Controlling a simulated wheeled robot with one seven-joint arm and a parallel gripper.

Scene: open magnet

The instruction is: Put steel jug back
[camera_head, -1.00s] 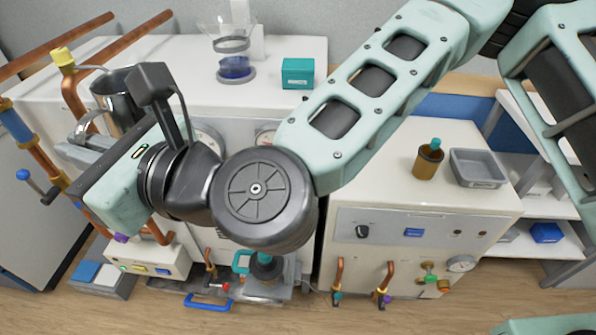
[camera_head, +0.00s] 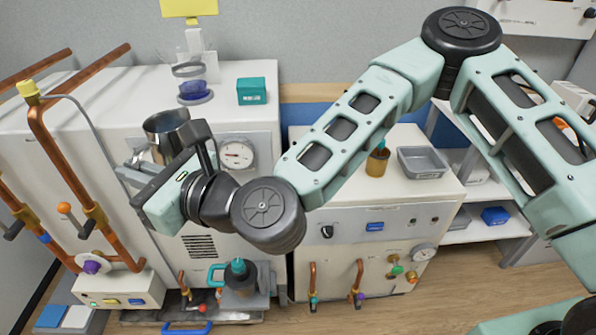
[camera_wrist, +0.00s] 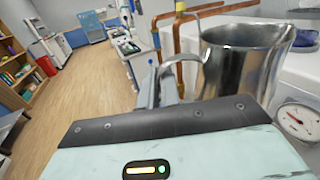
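The steel jug (camera_head: 166,125) is a shiny open metal cup with a spout and a side handle. It is upright beside my gripper (camera_head: 138,165), near the front edge of the white cabinet's top in the head view. In the wrist view the jug (camera_wrist: 240,65) stands just beyond my gripper (camera_wrist: 160,90), and the grey fingers are closed at its handle. My wrist hides part of the jug's lower body in the head view. I cannot tell how far its base is from the cabinet.
The white cabinet (camera_head: 90,110) bears a teal box (camera_head: 251,91) and a glass stand with blue contents (camera_head: 194,90). Copper pipes (camera_head: 60,160) rise at the left. A dial gauge (camera_head: 237,155) is right of the jug. The cabinet top between pipes and stand looks clear.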

